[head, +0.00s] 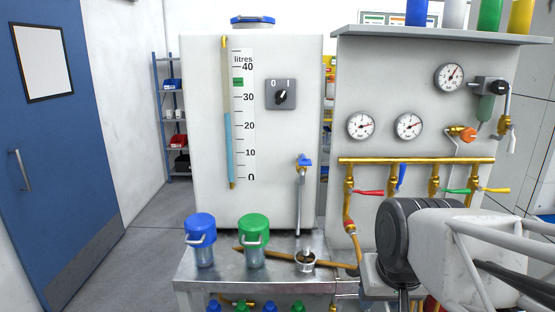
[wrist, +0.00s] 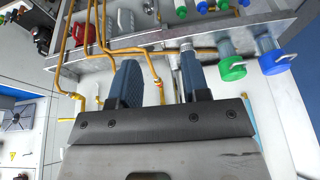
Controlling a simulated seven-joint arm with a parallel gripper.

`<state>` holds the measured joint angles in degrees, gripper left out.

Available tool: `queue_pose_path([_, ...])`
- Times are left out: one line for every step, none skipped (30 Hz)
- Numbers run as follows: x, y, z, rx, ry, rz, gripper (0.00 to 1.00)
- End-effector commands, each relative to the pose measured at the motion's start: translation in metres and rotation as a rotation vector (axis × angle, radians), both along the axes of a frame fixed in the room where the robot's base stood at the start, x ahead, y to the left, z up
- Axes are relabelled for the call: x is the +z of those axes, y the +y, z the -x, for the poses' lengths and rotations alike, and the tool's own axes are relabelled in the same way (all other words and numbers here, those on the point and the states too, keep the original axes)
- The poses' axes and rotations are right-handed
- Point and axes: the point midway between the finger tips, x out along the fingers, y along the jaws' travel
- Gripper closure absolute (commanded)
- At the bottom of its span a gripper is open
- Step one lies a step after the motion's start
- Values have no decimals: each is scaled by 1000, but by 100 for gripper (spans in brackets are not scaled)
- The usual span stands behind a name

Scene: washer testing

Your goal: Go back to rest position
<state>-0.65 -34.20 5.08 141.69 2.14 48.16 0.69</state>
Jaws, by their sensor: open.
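My gripper (wrist: 162,80) shows in the wrist view with two blue-grey fingers spread apart and nothing visible between them. In the head view my arm reaches in from the lower right, in front of the pipe panel; the fingertips cannot be made out there. The white tank (head: 215,120) has a level gauge, a rotary switch (head: 281,96) and a blue-handled tap (head: 303,163). On the metal bench (head: 215,270) stand a blue-lidded jar (head: 200,235) and a green-lidded jar (head: 252,234). The green-lidded jar (wrist: 231,67) and blue-lidded jar (wrist: 273,60) also show in the wrist view.
The grey panel (head: 385,90) carries dial gauges, brass pipes (head: 415,160) and coloured valve levers close to my arm. A shelf (head: 440,36) with coloured containers is above. More lidded jars sit below the bench. A blue door (head: 55,150) and open floor (head: 130,260) are at left.

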Motion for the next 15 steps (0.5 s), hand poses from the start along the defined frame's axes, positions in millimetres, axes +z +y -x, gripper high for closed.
queue_pose_path([-6,-4,14,-1,28,13,57])
queue_pose_path([-10,-6,21,-3,44,19,57])
queue_pose_path([-14,-8,30,-4,64,26,57])
queue_pose_path([-16,-10,34,-4,75,31,57])
queue_pose_path([-17,-11,38,-4,85,35,57])
queue_pose_path([-19,-12,42,-4,94,39,57])
queue_pose_path([-21,-12,44,-5,99,41,57])
queue_pose_path([-21,-13,46,-5,103,42,57])
queue_pose_path([-22,-13,47,-5,106,43,57])
queue_pose_path([-22,-13,47,-5,107,43,57])
queue_pose_path([-22,-13,47,-5,107,43,57])
queue_pose_path([-22,-13,47,-5,107,43,57])
queue_pose_path([-22,-13,47,-5,107,43,57])
queue_pose_path([-22,-13,47,-5,106,43,57])
queue_pose_path([-22,-13,47,-5,106,43,57])
